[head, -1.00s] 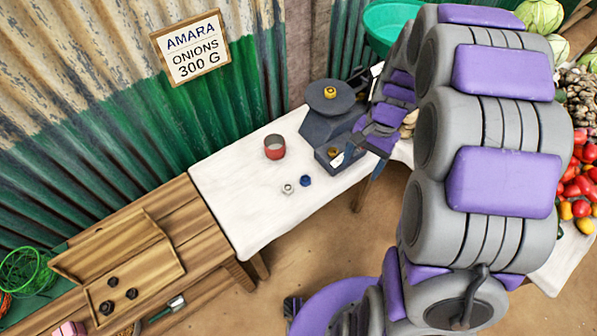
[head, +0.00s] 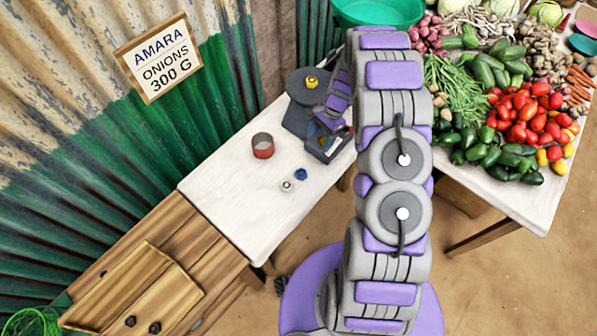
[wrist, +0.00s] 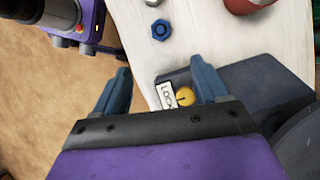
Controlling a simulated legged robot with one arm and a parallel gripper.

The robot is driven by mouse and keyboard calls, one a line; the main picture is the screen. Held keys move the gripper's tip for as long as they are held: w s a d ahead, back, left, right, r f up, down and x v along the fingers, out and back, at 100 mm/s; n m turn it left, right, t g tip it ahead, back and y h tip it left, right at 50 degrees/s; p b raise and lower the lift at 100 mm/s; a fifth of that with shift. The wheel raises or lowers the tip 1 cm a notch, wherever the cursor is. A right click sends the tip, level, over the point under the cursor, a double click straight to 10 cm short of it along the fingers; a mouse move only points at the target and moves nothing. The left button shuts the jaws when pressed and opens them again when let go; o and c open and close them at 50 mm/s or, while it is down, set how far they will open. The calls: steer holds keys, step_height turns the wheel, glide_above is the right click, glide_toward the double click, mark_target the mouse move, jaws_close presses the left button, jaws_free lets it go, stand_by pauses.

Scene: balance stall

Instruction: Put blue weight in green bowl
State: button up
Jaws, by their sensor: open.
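The small blue weight (head: 301,174) lies on the white table (head: 225,190), beside a small silver weight (head: 287,186). The blue weight also shows in the wrist view (wrist: 161,30), ahead of the fingertips. A large green bowl (head: 378,12) stands at the far end, cut off by the top edge. My gripper (wrist: 162,85) is open and empty, its two blue fingers spread over the dark scale base. In the head view my arm hides part of the scale and most of the gripper.
A dark scale (head: 298,118) carries a yellow weight (head: 311,82) on its plate. A red cup (head: 263,146) stands left of it. In the wrist view a yellow knob (wrist: 185,97) sits by a white label. Vegetables (head: 520,110) crowd the right table. The white table's front left is clear.

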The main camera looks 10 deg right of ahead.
steer(key=b, duration=0.1)
glide_above(302, 172)
steer(key=d, duration=0.3)
steer(key=f, duration=0.6)
steer(key=w+f, duration=0.1)
steer(key=f, duration=0.3)
steer(key=shift+a+f, duration=0.1)
steer(key=shift+a, duration=0.15)
steer(key=shift+b+x, duration=0.65)
steer(key=shift+x, duration=2.05)
steer(key=shift+a, duration=0.2)
jaws_close()
